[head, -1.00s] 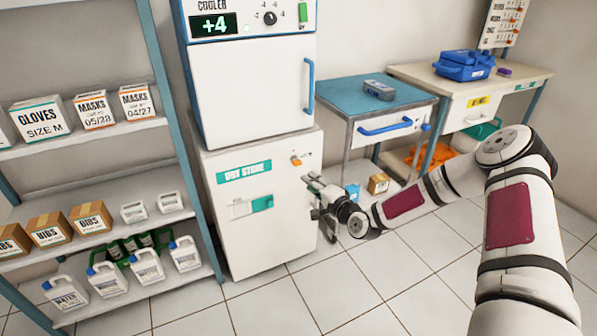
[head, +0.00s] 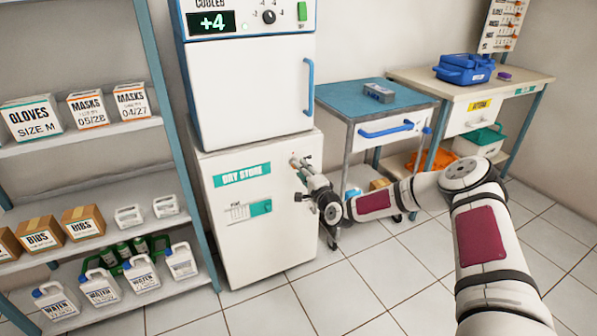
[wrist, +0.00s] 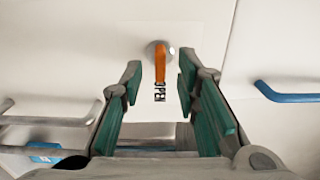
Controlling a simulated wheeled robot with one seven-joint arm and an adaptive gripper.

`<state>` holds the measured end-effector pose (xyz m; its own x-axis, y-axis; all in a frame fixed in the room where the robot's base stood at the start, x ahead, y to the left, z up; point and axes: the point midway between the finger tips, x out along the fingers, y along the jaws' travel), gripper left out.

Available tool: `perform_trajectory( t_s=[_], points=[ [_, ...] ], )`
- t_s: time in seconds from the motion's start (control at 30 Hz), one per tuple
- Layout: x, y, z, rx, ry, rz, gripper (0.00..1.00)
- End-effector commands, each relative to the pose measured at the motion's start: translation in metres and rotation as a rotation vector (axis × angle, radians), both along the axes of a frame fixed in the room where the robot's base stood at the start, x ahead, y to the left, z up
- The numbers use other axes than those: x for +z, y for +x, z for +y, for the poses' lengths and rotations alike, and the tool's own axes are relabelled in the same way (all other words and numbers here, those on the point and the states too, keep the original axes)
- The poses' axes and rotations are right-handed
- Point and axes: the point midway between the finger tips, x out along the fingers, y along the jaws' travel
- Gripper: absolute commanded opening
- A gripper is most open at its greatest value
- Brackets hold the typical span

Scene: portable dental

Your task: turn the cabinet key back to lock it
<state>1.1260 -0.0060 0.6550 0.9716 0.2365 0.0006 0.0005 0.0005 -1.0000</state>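The orange cabinet key (wrist: 160,62) points straight down from a round lock plate in the wrist view. The printed word OPEN sits just below its tip. The lock is on the white cabinet (head: 250,245) labelled DRY STORE, near its upper right corner. My gripper (wrist: 157,85) is open, with one green-padded finger to each side of the key's line and no visible contact. In the head view my gripper (head: 298,166) is up close to the cabinet front and hides most of the key.
A blue-topped cart (head: 385,100) stands right of the cabinet, close to my arm. A shelf rack (head: 100,140) with boxes and jugs stands at left. Tiled floor in front is clear.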

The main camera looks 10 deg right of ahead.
Motion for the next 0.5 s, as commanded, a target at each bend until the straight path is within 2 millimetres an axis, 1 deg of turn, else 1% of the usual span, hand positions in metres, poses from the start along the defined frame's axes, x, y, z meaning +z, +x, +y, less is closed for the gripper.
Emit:
perform_trajectory(
  t_s=[0.03,0.1,0.2,0.3,0.5],
  points=[
    [-0.001,0.007,0.003,0.001,-0.002,0.000,0.29],
    [-0.001,0.015,0.004,0.000,-0.002,-0.001,0.29],
    [0.000,0.021,0.006,0.001,-0.001,0.000,0.29],
    [0.000,0.025,0.006,0.001,0.000,0.000,0.29],
    [0.000,0.025,0.006,0.001,0.000,0.000,0.29]
  ],
)
